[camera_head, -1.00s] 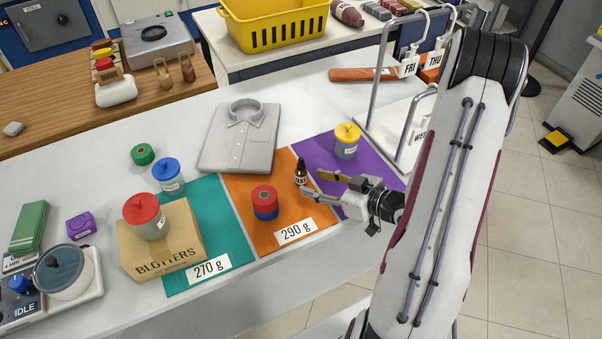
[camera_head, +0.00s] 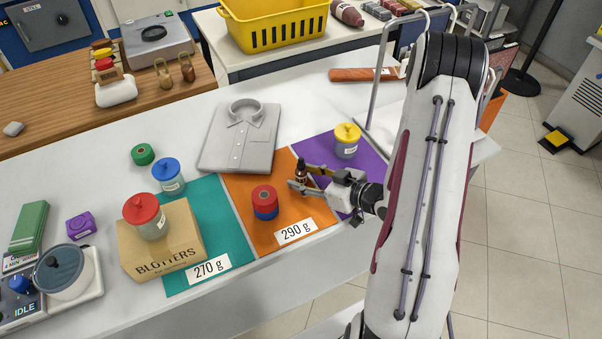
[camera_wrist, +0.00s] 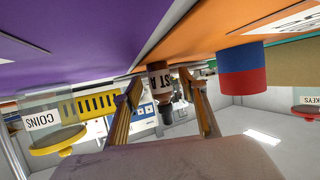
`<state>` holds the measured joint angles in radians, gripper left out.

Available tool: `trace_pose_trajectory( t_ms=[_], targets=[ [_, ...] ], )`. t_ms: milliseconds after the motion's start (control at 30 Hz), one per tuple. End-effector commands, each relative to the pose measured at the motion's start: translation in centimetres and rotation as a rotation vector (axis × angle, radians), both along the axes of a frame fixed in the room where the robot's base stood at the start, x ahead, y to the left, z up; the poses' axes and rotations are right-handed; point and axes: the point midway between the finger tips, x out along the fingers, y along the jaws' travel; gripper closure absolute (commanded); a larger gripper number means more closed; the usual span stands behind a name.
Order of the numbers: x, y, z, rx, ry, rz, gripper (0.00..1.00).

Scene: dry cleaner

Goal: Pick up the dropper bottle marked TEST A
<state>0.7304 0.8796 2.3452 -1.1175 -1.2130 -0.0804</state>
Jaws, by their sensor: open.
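The dropper bottle (camera_head: 301,176) is small and brown with a dark top and a white label. It stands upright on the orange mat (camera_head: 240,190), near its border with the purple mat. In the wrist view, which is upside down, the bottle (camera_wrist: 160,82) shows the letters "ST A" on its label. My gripper (camera_head: 301,179) is open at the bottle's right side. In the wrist view its two fingers (camera_wrist: 165,103) stand on either side of the bottle, with a gap visible to the right finger. Contact on the left side is hard to tell.
A red and blue stack (camera_head: 265,202) stands on the orange mat, left of my gripper. A yellow-lidded jar (camera_head: 347,140) stands behind on the purple mat (camera_head: 318,152). A folded shirt (camera_head: 240,137) lies behind the mats. A metal rack (camera_head: 377,85) stands behind my arm.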

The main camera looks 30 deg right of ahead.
Motion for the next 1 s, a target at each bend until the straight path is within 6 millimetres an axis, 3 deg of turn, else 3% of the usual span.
trace_pose_trajectory(
  t_ms=[500,533,700,1000],
  targets=[
    [0.1,0.03,-0.02,0.0,0.0,0.0,0.58],
    [0.1,0.03,-0.02,-0.001,0.0,0.0,0.61],
    [0.1,0.03,-0.02,0.0,0.0,0.0,1.0],
    [0.1,0.03,0.01,0.0,-0.001,0.0,1.0]
  ],
)
